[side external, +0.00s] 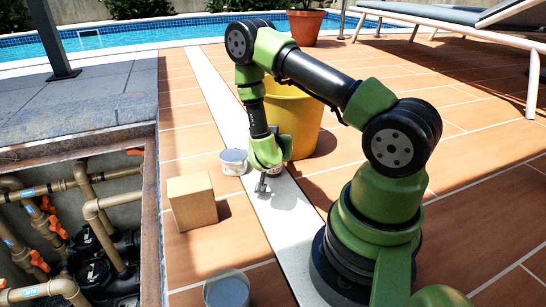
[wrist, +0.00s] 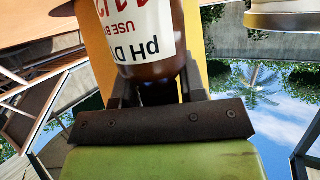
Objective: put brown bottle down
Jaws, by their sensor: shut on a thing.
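The brown bottle (wrist: 150,70) fills the upper middle of the wrist view. It has a white label (wrist: 135,25) with red and black print, which reads upside down there. My gripper (wrist: 152,92) is shut on it, with a dark finger on each side. In the side view my gripper (side external: 262,185) points down low over the pale strip of paving, in front of the yellow bucket. The bottle is mostly hidden behind my gripper there. I cannot tell whether its base touches the ground.
A cardboard box (side external: 192,202) stands left of my gripper. One grey-lidded tub (side external: 234,163) is close behind it, another (side external: 227,290) at the front. The yellow bucket (side external: 303,125) is behind my arm. An open pit with pipes (side external: 70,230) lies left. Tiles between box and front tub are clear.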

